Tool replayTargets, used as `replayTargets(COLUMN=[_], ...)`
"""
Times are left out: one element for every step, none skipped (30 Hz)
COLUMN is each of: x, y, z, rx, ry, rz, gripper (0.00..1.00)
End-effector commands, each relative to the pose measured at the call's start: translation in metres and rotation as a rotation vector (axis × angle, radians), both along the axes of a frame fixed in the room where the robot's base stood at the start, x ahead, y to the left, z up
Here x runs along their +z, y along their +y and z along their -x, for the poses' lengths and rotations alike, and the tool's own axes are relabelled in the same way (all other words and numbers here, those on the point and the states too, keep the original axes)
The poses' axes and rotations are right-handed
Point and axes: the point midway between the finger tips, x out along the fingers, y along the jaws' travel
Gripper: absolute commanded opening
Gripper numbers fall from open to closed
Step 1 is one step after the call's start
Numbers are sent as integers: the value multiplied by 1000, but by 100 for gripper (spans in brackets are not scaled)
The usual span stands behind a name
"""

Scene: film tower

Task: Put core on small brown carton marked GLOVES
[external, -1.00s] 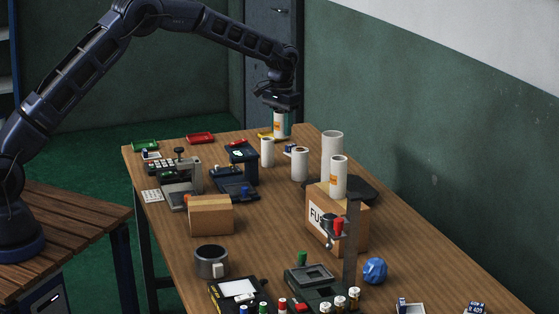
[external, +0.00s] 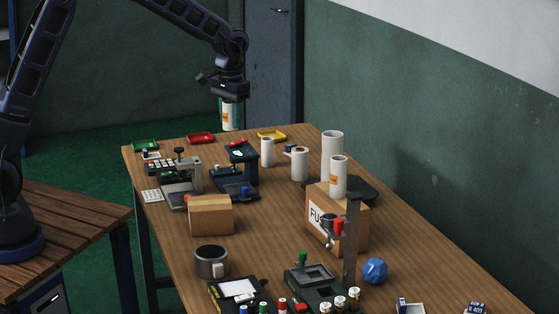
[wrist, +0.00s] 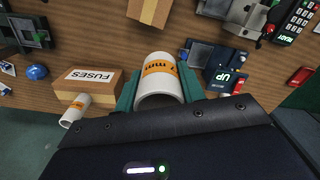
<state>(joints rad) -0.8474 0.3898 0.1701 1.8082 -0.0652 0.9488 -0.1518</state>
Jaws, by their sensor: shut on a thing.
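My gripper (external: 230,113) is shut on a white core (external: 229,119) with an orange label, held in the air above the far end of the table. In the wrist view the core (wrist: 158,83) sits between the teal fingers of my gripper (wrist: 159,92). A small brown carton (external: 211,215) stands on the left-middle of the table, nearer the external camera than my gripper. Its top is bare and no GLOVES marking is readable. It also shows at the top edge of the wrist view (wrist: 150,10).
A carton marked FUSES (external: 337,219) stands to the right with another orange-labelled core (external: 339,177) upright on it. Plain white tubes (external: 300,164) stand behind it.

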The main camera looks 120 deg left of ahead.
Motion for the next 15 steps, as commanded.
replayTargets(x=[3, 5, 5, 6, 6, 7, 7, 8, 8, 8, 8, 8, 6, 4, 0], y=[-15, -22, -31, -37, -43, -50, -55, -59, -63, -66, -69, -71, -72, -73, -74], z=[5, 9, 13, 16, 18, 21, 23, 25, 27, 29, 30, 31, 32, 32, 33], rx=[-4, -5, -7, -8, -10, -12, -13, -13, -14, -15, -15, -16, -16, -16, -16], ry=[-2, -3, -4, -5, -5, -6, -7, -8, -8, -8, -9, -9, -9, -9, -8], rz=[0, 0, 2, 2, 3, 4, 4, 4, 4, 6, 6, 6, 6, 7, 9], gripper=[17, 17, 17, 17, 17, 17, 17, 17, 17, 17, 17, 17, 17, 17, 17])
